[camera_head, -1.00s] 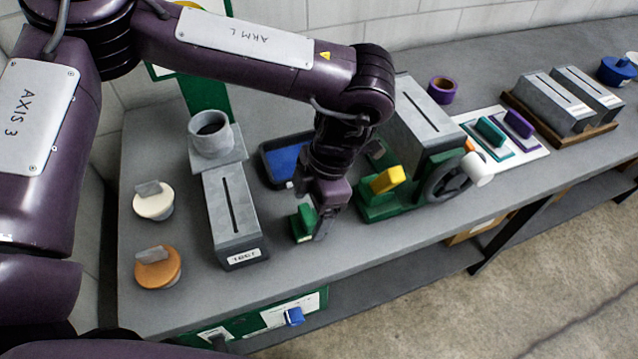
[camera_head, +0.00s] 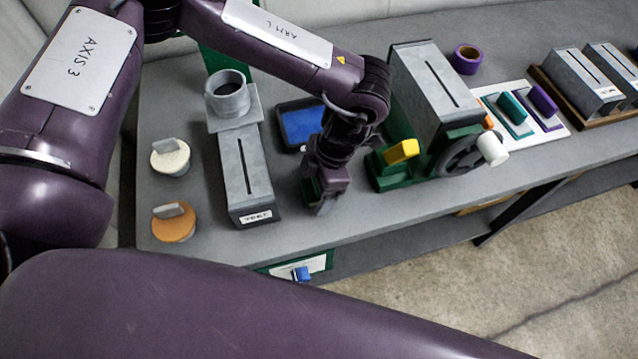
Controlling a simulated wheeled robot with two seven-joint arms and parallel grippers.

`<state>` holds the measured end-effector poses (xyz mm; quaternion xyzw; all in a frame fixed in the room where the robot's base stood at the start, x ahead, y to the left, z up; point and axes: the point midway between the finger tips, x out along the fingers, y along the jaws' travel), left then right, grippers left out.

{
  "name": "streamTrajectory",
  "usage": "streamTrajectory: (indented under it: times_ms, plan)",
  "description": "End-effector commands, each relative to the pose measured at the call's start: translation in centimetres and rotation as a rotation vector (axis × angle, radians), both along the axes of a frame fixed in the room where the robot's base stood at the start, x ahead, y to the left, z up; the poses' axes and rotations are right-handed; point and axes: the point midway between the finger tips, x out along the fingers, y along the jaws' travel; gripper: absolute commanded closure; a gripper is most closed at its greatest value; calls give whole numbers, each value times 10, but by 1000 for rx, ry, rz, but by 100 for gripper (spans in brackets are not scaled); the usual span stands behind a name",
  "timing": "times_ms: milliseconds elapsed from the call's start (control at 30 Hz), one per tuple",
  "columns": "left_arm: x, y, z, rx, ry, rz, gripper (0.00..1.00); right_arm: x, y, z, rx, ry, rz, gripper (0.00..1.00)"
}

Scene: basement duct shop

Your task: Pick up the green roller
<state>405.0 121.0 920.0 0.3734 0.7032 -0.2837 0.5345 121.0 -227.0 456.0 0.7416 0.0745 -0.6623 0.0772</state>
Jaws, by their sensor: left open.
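A small green piece (camera_head: 309,190), which may be the green roller, shows at the gripper's left side. The gripper hides most of it, and I cannot tell whether the jaws touch it. A teal-green handled piece (camera_head: 516,114) lies on a white board (camera_head: 560,132) at the right, beside a purple one (camera_head: 543,100). My right gripper is out of view.
A blue-lined tray (camera_head: 300,124) sits behind the gripper. A cream lid (camera_head: 171,160) and an orange lid (camera_head: 173,226) lie at the left. A purple ring (camera_head: 466,59) and a tall slotted box (camera_head: 432,90) stand farther back. The bench's front edge is close to the gripper.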

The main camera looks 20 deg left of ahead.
Motion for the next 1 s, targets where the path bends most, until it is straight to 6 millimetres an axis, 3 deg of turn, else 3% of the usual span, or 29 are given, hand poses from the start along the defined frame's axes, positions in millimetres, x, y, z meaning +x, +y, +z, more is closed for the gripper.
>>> streamTrajectory:
  times_ms: [67, 467, 767, 1000]
  plan:
    - [0, 0, 0, 0, 0, 0, 24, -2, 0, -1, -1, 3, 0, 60]
    - [0, 0, 1, 1, -1, 0, 74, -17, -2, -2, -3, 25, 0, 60]
    - [1, 0, 3, -1, -1, 0, 74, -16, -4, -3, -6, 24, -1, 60]
    - [1, 0, 29, -2, -4, 0, 74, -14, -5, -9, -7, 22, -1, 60]
